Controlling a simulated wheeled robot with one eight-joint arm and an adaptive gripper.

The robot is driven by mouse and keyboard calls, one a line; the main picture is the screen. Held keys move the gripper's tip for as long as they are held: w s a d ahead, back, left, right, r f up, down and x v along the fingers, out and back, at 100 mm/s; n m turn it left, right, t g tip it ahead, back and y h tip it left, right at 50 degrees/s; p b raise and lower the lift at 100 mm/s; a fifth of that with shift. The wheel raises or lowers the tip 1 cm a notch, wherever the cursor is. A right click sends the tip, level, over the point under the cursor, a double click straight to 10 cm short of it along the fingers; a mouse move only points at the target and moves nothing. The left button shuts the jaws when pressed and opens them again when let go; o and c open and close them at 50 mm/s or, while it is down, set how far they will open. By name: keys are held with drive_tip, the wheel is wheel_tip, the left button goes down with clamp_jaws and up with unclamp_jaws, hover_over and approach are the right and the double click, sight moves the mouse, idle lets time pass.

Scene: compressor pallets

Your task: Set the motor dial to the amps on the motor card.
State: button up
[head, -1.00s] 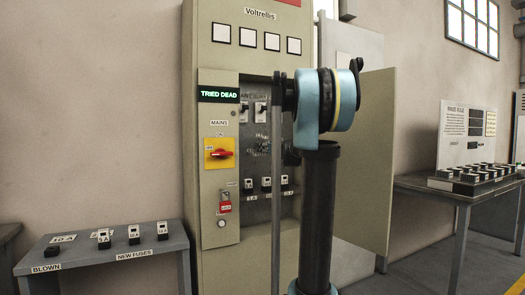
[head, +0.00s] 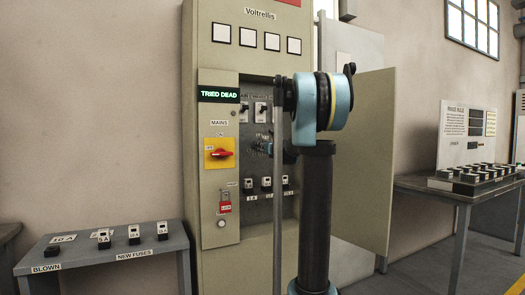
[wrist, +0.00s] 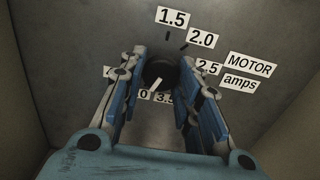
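The motor dial (wrist: 159,72) is a round black knob on the grey panel, with a pale pointer mark slanting to the lower left. Printed labels ring it: 1.5, 2.0 and 2.5 run from the top to the right, and 3.5 is below. A label ending in 0 and one starting with 4 are partly hidden by the left finger. A sign beside them reads MOTOR amps (wrist: 245,74). My gripper (wrist: 162,60) is open, with a finger on each side of the knob; contact is unclear. I cannot make out a motor card.
The dial sits inside the open cabinet (head: 210,120), with fuse holders (head: 266,184) below and switches above. The cabinet door (head: 362,150) stands open at right. A fuse bench (head: 105,258) is at left; another table (head: 425,186) with a board is at right.

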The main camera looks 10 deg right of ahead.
drive_tip(key=shift+n, duration=0.3)
drive_tip(key=n, duration=1.1)
drive_tip(key=shift+d+n, duration=0.1)
drive_tip(key=shift+n, duration=0.3)
drive_tip(key=n, duration=1.1)
drive_tip(key=shift+r+n, duration=0.1)
drive_tip(key=shift+n, duration=0.2)
drive_tip(key=o, duration=1)
drive_tip(key=shift+o, duration=0.2)
